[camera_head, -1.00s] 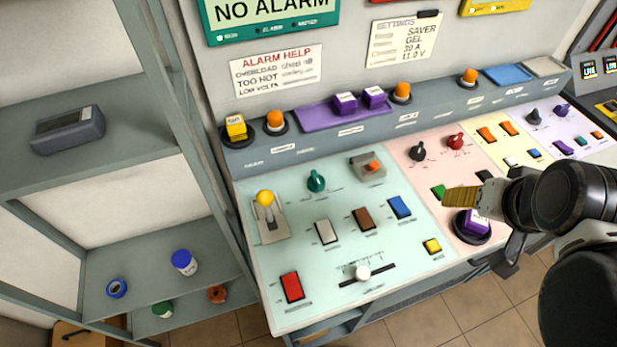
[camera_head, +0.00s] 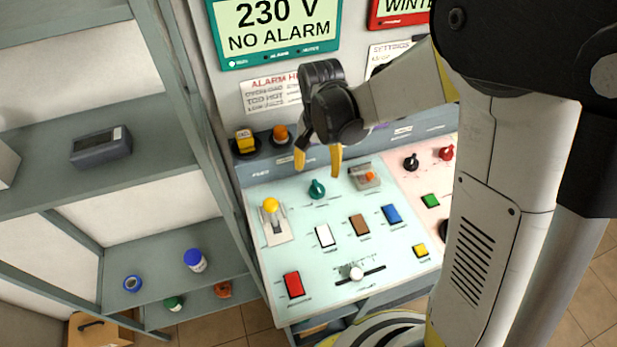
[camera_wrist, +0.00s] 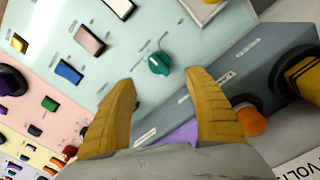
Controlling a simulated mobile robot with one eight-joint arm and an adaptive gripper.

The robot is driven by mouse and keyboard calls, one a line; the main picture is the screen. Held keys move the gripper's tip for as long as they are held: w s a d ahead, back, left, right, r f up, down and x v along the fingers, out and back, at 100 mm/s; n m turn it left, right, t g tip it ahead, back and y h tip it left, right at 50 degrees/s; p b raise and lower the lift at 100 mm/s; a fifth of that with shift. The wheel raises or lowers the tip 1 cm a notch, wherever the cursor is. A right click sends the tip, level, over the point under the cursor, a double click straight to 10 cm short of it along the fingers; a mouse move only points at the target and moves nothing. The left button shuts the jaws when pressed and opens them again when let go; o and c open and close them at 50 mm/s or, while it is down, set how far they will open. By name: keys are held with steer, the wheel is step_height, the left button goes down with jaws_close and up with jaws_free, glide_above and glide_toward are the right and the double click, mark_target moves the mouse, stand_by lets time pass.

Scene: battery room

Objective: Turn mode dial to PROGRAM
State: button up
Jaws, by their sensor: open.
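A teal dial (camera_head: 317,188) stands near the back of the pale green panel (camera_head: 280,258); its labels are too small to read. It also shows in the wrist view (camera_wrist: 159,63), between and just beyond the fingertips. My gripper (camera_head: 318,166) is open and empty, its two yellow fingers pointing down above and behind the teal dial. The fingers look apart from it. A black dial (camera_head: 411,162) and a red dial (camera_head: 446,154) sit on the pink panel to the right. I cannot read which dial is the mode dial.
An orange switch on a grey base (camera_head: 366,177) is right of the teal dial. A yellow-knobbed lever (camera_head: 270,208) is to its left. The raised back ledge (camera_head: 258,172) carries orange and yellow knobs. My arm hides much of the console's right side.

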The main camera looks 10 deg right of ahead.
mark_target(318, 185)
step_height(318, 185, down, 10)
steer(key=b, duration=0.2)
steer(key=shift+r+b, duration=0.1)
steer(key=shift+b, duration=0.2)
steer(key=shift+c, duration=0.5)
steer(key=c, duration=1.1)
